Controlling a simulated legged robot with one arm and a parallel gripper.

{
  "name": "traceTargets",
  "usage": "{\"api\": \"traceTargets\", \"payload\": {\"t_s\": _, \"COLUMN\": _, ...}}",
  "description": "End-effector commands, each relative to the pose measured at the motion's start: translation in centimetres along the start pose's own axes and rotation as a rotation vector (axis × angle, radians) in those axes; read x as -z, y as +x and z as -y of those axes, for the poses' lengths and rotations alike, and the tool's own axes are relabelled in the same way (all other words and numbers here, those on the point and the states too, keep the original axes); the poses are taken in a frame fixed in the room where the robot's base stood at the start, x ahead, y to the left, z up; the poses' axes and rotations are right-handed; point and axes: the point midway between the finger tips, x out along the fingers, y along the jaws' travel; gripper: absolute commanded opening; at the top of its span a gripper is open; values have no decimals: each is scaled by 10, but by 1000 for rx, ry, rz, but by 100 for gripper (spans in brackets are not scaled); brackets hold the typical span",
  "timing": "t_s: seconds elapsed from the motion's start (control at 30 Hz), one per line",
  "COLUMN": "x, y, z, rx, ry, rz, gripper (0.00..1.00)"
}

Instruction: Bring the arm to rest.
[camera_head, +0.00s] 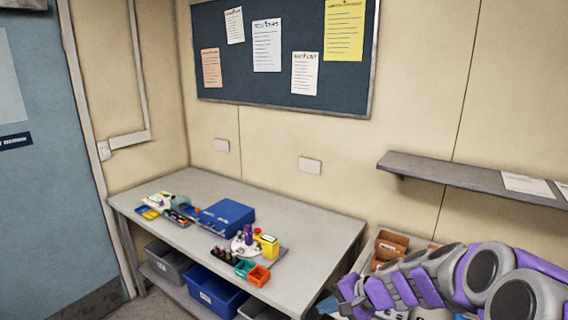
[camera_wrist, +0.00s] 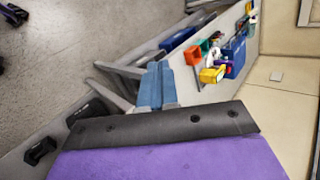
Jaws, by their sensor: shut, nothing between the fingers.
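My arm (camera_head: 440,275) reaches in from the lower right of the head view, grey with purple panels, bent in front of the space under the wall shelf. Its far end is near the right end of the workbench. In the wrist view my gripper (camera_wrist: 158,68) shows as two blue fingers side by side, shut and empty. The fingers are apart from the bench things, which appear beyond them at the upper right. The fingertips are hard to make out in the head view.
The grey workbench (camera_head: 315,225) holds a blue box (camera_head: 228,214), a yellow box (camera_head: 269,246) and small coloured bins. Bins (camera_head: 212,290) stand on its lower shelf. A wall shelf (camera_head: 450,172) is above my arm. Brown boxes (camera_head: 391,243) stand behind it. Open floor (camera_wrist: 90,35) shows left.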

Motion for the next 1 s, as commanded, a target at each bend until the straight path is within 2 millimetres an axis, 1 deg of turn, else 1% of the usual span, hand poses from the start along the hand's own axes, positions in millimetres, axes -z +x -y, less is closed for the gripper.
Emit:
{"api": "traceTargets", "payload": {"t_s": 0.03, "x": -27, "y": -4, "z": 1, "rx": -38, "ry": -60, "rz": 32, "gripper": 0}}
{"api": "traceTargets", "payload": {"t_s": 0.1, "x": -60, "y": -10, "z": -3, "rx": -94, "ry": -137, "rz": 71, "gripper": 0}}
{"api": "traceTargets", "payload": {"t_s": 0.13, "x": -72, "y": -13, "z": -5, "rx": -119, "ry": -166, "rz": 87, "gripper": 0}}
{"api": "traceTargets", "payload": {"t_s": 0.17, "x": -85, "y": -16, "z": -9, "rx": -145, "ry": -197, "rz": 101, "gripper": 0}}
{"api": "traceTargets", "payload": {"t_s": 0.2, "x": -102, "y": -20, "z": -15, "rx": -182, "ry": -236, "rz": 120, "gripper": 0}}
{"api": "traceTargets", "payload": {"t_s": 0.3, "x": -140, "y": -34, "z": -32, "rx": -274, "ry": -326, "rz": 164, "gripper": 0}}
{"api": "traceTargets", "payload": {"t_s": 0.37, "x": -159, "y": -43, "z": -46, "rx": -335, "ry": -375, "rz": 183, "gripper": 0}}
{"api": "traceTargets", "payload": {"t_s": 0.4, "x": -172, "y": -50, "z": -56, "rx": -376, "ry": -406, "rz": 198, "gripper": 0}}
{"api": "traceTargets", "payload": {"t_s": 0.47, "x": -189, "y": -61, "z": -72, "rx": -437, "ry": -447, "rz": 217, "gripper": 0}}
{"api": "traceTargets", "payload": {"t_s": 0.5, "x": -199, "y": -70, "z": -82, "rx": -479, "ry": -476, "rz": 222, "gripper": 0}}
{"api": "traceTargets", "payload": {"t_s": 0.57, "x": -212, "y": -82, "z": -98, "rx": -542, "ry": -512, "rz": 235, "gripper": 0}}
{"api": "traceTargets", "payload": {"t_s": 0.63, "x": -227, "y": -98, "z": -119, "rx": -618, "ry": -548, "rz": 248, "gripper": 0}}
{"api": "traceTargets", "payload": {"t_s": 0.8, "x": -249, "y": -134, "z": -161, "rx": -771, "ry": -604, "rz": 257, "gripper": 0}}
{"api": "traceTargets", "payload": {"t_s": 0.9, "x": -256, "y": -148, "z": -178, "rx": -833, "ry": -618, "rz": 258, "gripper": 0}}
{"api": "traceTargets", "payload": {"t_s": 1.0, "x": -259, "y": -156, "z": -187, "rx": -864, "ry": -624, "rz": 256, "gripper": 0}}
